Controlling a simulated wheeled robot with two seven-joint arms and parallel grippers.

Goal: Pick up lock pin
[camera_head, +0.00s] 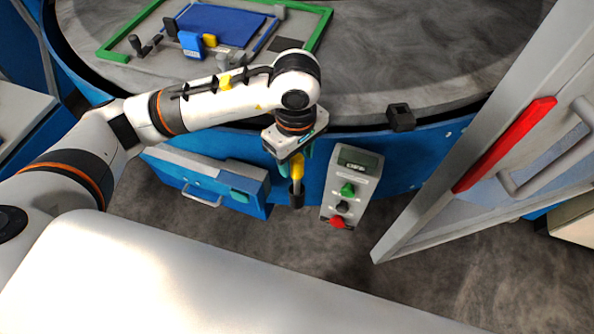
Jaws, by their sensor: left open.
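My left gripper (295,163) hangs pointing down at the front side of the blue round table (405,170). Its jaws are open, with teal fingers beside a yellow handle. This yellow piece (297,173), which looks like the lock pin, stands upright in a dark holder (296,194) on the blue side. The gripper body hides the top of the yellow piece, and I cannot tell whether the fingers touch it. My right gripper is not in view.
A grey control box (350,186) with green, black and red buttons is just right of the gripper. A blue drawer box (208,181) is to the left. An open grey door (480,170) with a red strip stands at right. A green frame (118,50) lies on the tabletop.

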